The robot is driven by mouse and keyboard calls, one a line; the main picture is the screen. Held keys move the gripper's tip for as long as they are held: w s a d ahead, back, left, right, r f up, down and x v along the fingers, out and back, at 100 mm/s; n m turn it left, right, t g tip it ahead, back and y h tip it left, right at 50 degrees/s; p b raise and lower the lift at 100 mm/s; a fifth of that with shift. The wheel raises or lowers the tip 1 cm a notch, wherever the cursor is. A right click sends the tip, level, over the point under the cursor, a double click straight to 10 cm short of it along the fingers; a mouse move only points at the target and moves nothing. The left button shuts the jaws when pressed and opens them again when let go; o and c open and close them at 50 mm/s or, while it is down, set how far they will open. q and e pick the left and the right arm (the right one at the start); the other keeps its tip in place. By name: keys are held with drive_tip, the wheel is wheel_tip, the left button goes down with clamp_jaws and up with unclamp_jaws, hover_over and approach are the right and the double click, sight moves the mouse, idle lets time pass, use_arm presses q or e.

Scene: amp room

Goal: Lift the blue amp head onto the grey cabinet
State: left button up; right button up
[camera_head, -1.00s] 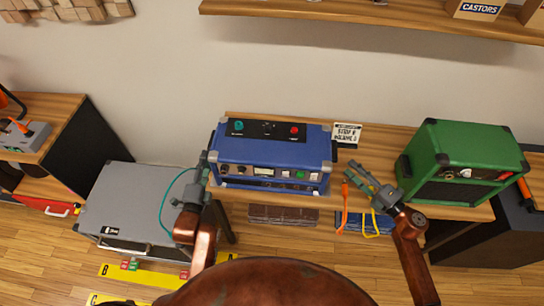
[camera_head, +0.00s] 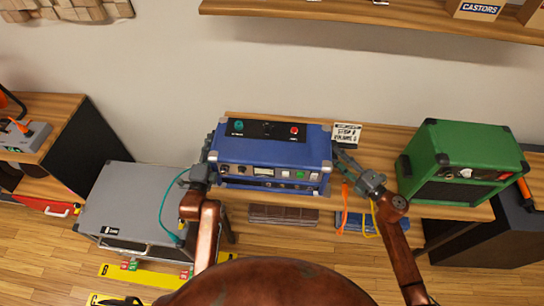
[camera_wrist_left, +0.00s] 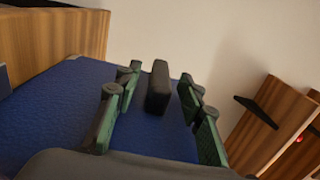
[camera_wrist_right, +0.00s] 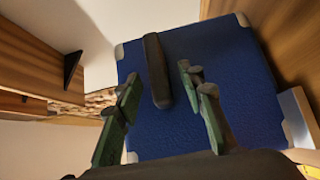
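The blue amp head (camera_head: 270,152) stands upright on the wooden bench, its knobs and meter facing me. My left gripper (camera_head: 207,155) is at the amp's left side. In the left wrist view its open fingers (camera_wrist_left: 158,100) straddle a black side handle (camera_wrist_left: 158,87). My right gripper (camera_head: 338,152) is at the amp's right side. In the right wrist view its open fingers (camera_wrist_right: 160,95) point at the blue side, with the other black handle (camera_wrist_right: 157,70) between them. Contact with either handle is not clear.
A green amp (camera_head: 462,160) stands on the bench to the right. A teal cable (camera_head: 163,210) lies over the grey cabinet. A wooden shelf (camera_head: 380,17) runs above. Yellow strips (camera_head: 140,275) mark the floor.

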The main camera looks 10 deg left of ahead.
use_arm(q)
drive_tip(key=shift+w, duration=0.1)
drive_tip(key=shift+c, duration=0.3)
use_arm(e)
drive_tip(key=shift+w, duration=0.1)
drive_tip(key=shift+c, duration=0.3)
use_arm(q)
clamp_jaws()
use_arm(e)
clamp_jaws()
use_arm(q)
drive_tip(key=shift+r, duration=0.4)
use_arm(e)
drive_tip(key=shift+a+r, duration=0.1)
drive_tip(key=shift+r, duration=0.3)
